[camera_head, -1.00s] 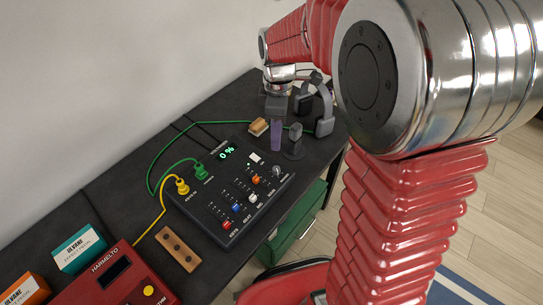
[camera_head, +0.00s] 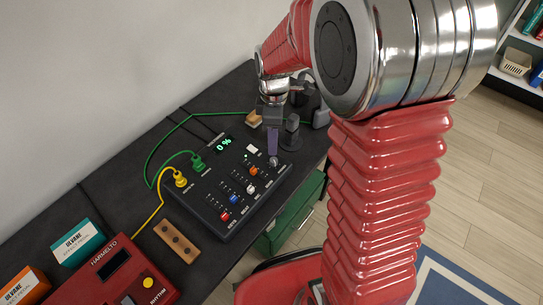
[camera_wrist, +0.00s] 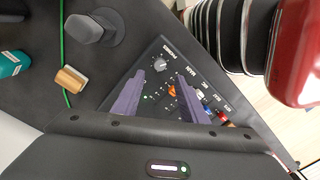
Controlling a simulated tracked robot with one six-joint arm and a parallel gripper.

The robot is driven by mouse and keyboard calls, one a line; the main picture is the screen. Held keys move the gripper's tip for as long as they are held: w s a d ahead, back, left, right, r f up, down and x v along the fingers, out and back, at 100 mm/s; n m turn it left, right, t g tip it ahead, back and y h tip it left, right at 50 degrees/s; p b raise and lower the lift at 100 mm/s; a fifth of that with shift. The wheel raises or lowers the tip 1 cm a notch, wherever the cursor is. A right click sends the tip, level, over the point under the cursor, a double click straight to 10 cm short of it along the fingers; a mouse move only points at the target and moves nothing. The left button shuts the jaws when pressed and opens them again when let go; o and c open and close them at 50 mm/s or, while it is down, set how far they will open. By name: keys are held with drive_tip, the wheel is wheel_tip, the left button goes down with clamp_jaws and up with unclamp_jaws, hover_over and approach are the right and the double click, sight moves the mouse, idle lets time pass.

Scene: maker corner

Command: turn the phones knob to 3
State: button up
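The black mixer (camera_head: 215,208) lies on the dark bench with a green display (camera_head: 223,143) reading 0 %. The phones knob (camera_head: 273,162) is a round grey knob at the mixer's far right corner. It also shows in the wrist view (camera_wrist: 160,65), beside the PHONES lettering; its pointer is too small to read. My gripper (camera_head: 272,153) points down close to this knob, its purple fingers overlapping in the head view. In the wrist view my gripper (camera_wrist: 160,94) is open and empty, the fingers well apart. The knob shows beyond the gap between the fingers, not gripped.
A dark stand (camera_head: 291,135) on a round base is close behind my gripper. A wooden block (camera_head: 253,119) lies nearby. Yellow (camera_head: 180,178) and green (camera_head: 197,162) plugs stand on the mixer's left. A holed wooden strip (camera_head: 177,241) lies left.

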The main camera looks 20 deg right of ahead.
sight(273, 160)
wheel_tip(273, 160, down, 8)
drive_tip(key=shift+s+f, duration=0.1)
idle(0.4)
clamp_jaws()
drive_tip(key=shift+a, duration=0.2)
drive_tip(key=shift+d, duration=0.1)
